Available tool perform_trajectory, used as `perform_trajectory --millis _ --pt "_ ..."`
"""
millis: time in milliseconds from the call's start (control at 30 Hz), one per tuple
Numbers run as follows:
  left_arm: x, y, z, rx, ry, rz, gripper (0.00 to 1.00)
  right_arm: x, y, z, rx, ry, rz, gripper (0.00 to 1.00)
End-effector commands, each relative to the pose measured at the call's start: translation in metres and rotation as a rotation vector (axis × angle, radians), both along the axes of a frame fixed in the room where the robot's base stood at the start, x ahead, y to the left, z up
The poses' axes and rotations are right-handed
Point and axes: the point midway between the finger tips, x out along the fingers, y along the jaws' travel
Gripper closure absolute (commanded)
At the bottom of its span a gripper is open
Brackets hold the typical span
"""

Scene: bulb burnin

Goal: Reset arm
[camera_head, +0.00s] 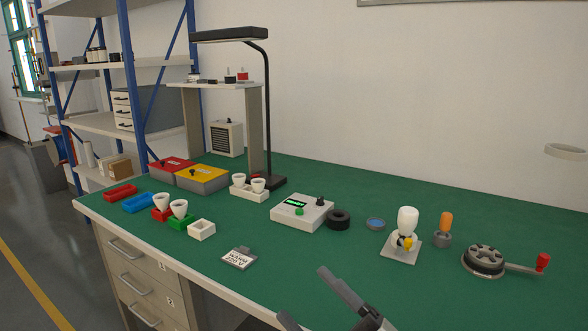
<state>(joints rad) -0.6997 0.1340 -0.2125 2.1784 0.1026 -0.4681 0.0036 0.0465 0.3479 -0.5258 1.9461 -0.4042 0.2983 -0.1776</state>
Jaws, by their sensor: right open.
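My right gripper (302,293) comes in at the bottom edge, its dark fingers spread apart and nothing between them. It is over the front of the green bench (310,262), apart from the objects there. My left gripper is not in view. A white bulb (407,219) stands upright on a pale square base (399,252) with a yellow part at its front. A white box (301,213) with a lit green display and a green button stands mid-bench.
A hand crank (484,261) with a red knob stands at right, beside an orange-topped piece (444,229). A black ring (338,219) lies by the box. A label card (239,258) lies near the front edge. A tall black lamp (266,110) rises at the back.

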Motion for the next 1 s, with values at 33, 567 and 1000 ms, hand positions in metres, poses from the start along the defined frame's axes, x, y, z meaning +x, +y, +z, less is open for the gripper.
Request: perform_trajectory --millis 33,567,1000 --pt "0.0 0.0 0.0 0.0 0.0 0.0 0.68 -0.002 -0.017 -0.03 0.089 0.202 -0.072 0.29" --pt "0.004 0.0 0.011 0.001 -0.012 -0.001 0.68 -0.131 -0.109 -0.228 0.525 1.427 -0.495 0.29" --pt "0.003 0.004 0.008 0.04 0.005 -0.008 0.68 -0.129 -0.111 -0.225 0.482 1.414 -0.509 0.29"
